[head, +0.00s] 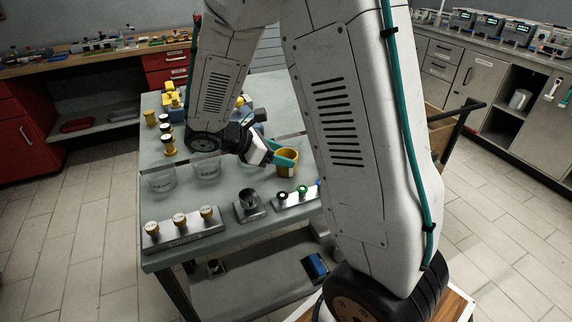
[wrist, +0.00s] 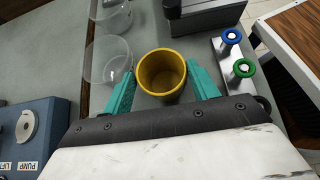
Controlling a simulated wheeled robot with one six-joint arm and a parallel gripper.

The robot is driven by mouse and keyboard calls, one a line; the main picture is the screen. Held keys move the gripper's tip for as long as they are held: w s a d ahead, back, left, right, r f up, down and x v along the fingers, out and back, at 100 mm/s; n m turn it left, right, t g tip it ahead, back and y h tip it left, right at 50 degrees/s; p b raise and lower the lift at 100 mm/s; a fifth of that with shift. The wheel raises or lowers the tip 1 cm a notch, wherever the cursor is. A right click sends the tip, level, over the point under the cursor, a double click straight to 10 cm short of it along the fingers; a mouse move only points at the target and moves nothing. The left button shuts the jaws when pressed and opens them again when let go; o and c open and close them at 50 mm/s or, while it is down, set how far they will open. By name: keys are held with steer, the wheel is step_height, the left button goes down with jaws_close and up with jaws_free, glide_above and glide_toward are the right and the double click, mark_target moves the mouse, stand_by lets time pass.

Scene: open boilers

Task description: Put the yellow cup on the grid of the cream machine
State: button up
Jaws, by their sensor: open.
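The yellow cup (head: 288,168) stands upright on the grey bench top, partly hidden by my arm in the head view. In the wrist view the open cup (wrist: 162,84) sits between the two teal fingers of my gripper (wrist: 163,88). The fingers are open, one on each side of the cup, with the right finger very near its wall. In the head view my gripper (head: 282,157) reaches the cup from the left. I cannot make out the cream machine or its grid; my arm hides part of the bench.
Clear beakers (wrist: 107,60) stand left of the cup. A plate with green and blue knobs (wrist: 232,58) lies to its right. A blue pump box (wrist: 32,135) is at lower left in the wrist view. A block with yellow knobs (head: 184,232) lies at the bench's front.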

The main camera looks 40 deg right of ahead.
mark_target(289, 153)
steer(key=x, duration=0.4)
steer(key=shift+s+f, duration=0.1)
steer(key=c, duration=0.7)
